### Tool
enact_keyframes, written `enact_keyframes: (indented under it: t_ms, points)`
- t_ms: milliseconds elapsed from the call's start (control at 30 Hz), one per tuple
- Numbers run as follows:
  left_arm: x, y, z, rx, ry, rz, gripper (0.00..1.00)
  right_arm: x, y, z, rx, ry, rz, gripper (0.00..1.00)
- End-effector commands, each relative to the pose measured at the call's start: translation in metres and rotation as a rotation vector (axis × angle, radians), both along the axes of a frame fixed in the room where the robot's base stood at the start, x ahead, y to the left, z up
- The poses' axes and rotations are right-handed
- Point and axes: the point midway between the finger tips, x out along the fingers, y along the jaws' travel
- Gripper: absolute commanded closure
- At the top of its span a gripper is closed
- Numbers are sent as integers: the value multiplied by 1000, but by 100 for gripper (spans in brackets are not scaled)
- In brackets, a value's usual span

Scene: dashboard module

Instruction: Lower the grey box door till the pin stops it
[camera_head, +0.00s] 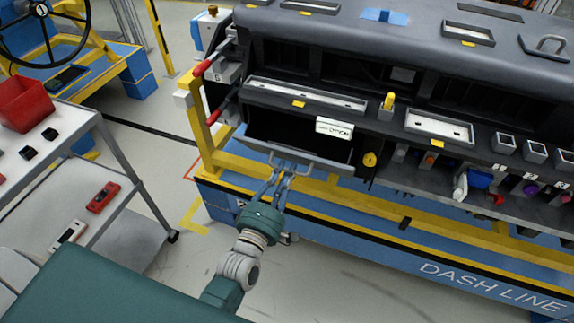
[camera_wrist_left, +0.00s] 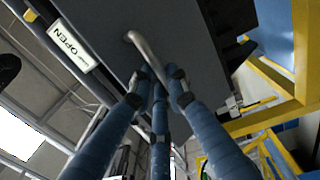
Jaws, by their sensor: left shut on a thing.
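The grey box door (camera_head: 315,158) is on the front of the dashboard module, tipped outward with a dark opening above it. Its underside (camera_wrist_left: 185,25) fills the upper middle of the left wrist view, with a bent metal handle (camera_wrist_left: 148,52) on it. My left gripper (camera_head: 283,171) is shut on the handle from below and in front; its blue fingers (camera_wrist_left: 160,80) close around the bar in the left wrist view. A white OPEN label (camera_head: 335,128) is at the opening's right. I cannot make out the stop pin. My right gripper is not in view.
A yellow frame post (camera_head: 203,135) stands left of the box, with red-gripped levers (camera_head: 203,68) near it. A yellow rail (camera_head: 400,225) runs below the door. A grey cart (camera_head: 100,170) stands left.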

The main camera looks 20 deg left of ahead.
Motion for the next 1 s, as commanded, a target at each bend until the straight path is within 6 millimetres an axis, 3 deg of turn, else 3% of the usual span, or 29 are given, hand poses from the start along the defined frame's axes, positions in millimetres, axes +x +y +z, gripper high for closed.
enact_keyframes:
  t_ms: [33, 200, 667, 700, 767, 1000]
  points:
    - [-2, 0, -9, 3, 13, -2, 100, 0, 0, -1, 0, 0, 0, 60]
    - [-5, 0, -14, 3, 14, -2, 100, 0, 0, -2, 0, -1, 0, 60]
    - [-6, 0, -15, 3, 13, -2, 100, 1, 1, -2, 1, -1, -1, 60]
    - [-6, 0, -15, 3, 13, -2, 79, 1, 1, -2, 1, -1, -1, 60]
    - [-6, 0, -14, 3, 12, -2, 67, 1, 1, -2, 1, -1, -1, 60]
    - [-5, 0, -12, 1, 6, -1, 66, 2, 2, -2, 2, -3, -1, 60]
